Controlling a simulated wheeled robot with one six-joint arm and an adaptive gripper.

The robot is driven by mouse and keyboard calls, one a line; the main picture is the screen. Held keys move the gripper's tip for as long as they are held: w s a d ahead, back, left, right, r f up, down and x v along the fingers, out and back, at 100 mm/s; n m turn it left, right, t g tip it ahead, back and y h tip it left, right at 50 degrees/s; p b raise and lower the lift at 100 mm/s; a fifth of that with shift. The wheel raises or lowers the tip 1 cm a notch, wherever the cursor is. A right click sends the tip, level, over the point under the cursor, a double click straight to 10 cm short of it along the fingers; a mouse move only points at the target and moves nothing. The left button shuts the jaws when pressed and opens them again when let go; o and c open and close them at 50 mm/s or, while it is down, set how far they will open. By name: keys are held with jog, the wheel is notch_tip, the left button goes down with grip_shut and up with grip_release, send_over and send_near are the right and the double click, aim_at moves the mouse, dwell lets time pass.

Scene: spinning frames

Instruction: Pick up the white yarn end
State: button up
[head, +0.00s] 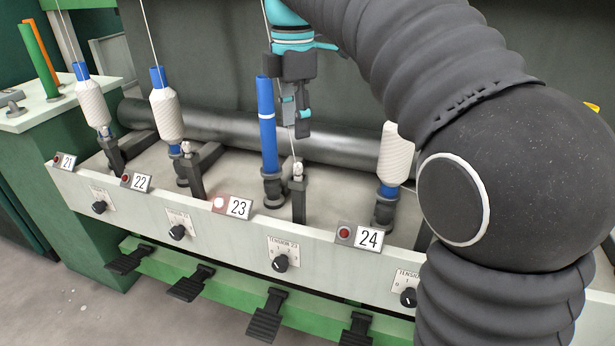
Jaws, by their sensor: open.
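My gripper (296,120) points down above position 23, its fingers just right of a bare blue tube. The tube (267,125) has a white band near its top and carries no wound yarn. A thin white yarn strand (292,145) shows just below the fingers and runs down towards the small guide post (298,185) at position 23. Its end is too thin to make out, and the fingers hide part of this area. My gripper is open. I cannot tell whether the strand lies between the fingers or beside them.
Full white bobbins stand at positions 21 (93,103), 22 (166,115) and 24 (396,155), the last partly behind my arm. A dark roller (225,128) runs behind. The lamp by label 23 (219,204) looks bright. Pedals (268,316) line the front.

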aim_at(298, 166)
jog(key=f, duration=0.5)
jog(key=f+b, duration=0.1)
jog(key=f, duration=0.4)
jog(key=shift+s+d+b, duration=0.15)
jog(key=shift+d+b, duration=0.05)
jog(key=shift+b, duration=0.1)
jog(key=c, duration=0.8)
